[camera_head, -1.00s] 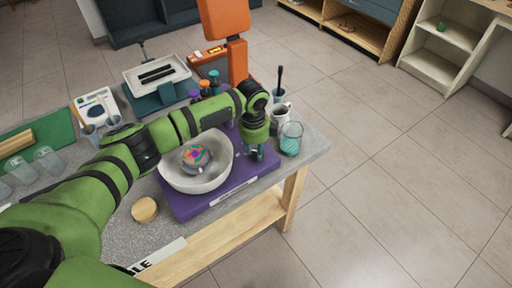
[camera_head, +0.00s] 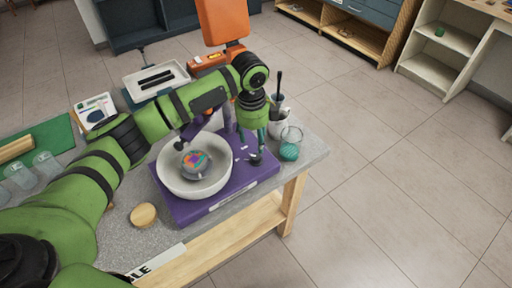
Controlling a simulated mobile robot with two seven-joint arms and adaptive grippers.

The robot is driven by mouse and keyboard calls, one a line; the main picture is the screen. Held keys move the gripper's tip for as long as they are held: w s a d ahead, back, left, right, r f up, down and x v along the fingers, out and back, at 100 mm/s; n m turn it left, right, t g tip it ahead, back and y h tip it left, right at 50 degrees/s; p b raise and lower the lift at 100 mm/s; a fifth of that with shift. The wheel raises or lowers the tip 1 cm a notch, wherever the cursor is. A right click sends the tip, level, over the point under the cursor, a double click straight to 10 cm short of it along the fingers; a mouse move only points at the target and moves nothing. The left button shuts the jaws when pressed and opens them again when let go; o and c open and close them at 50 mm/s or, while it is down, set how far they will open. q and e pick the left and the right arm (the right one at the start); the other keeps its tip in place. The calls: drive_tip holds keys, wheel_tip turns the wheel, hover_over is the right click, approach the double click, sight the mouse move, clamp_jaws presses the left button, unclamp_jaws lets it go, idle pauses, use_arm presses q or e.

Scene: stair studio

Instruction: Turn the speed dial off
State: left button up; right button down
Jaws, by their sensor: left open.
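A purple machine base (camera_head: 208,208) sits on the grey worktop, with a white bowl (camera_head: 170,180) on it holding a multicoloured round piece (camera_head: 195,162). A small dark round knob (camera_head: 256,160), which looks like the speed dial, shows on the base's right side, partly behind a finger. Its setting is too small to read. My left gripper (camera_head: 251,146) points down over that side of the base, open, its fingers around or just above the knob; I cannot tell whether they touch it. My right gripper is not in view.
A glass with teal contents (camera_head: 290,150) and a mug (camera_head: 276,128) holding a dark-handled tool stand close right of the gripper. An orange upright (camera_head: 222,22) rises behind. A wooden disc (camera_head: 144,214) lies front left. The floor at right is clear.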

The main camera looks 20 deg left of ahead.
use_arm(q)
drive_tip(key=shift+s+r, duration=0.15)
drive_tip(key=shift+r, duration=1.5)
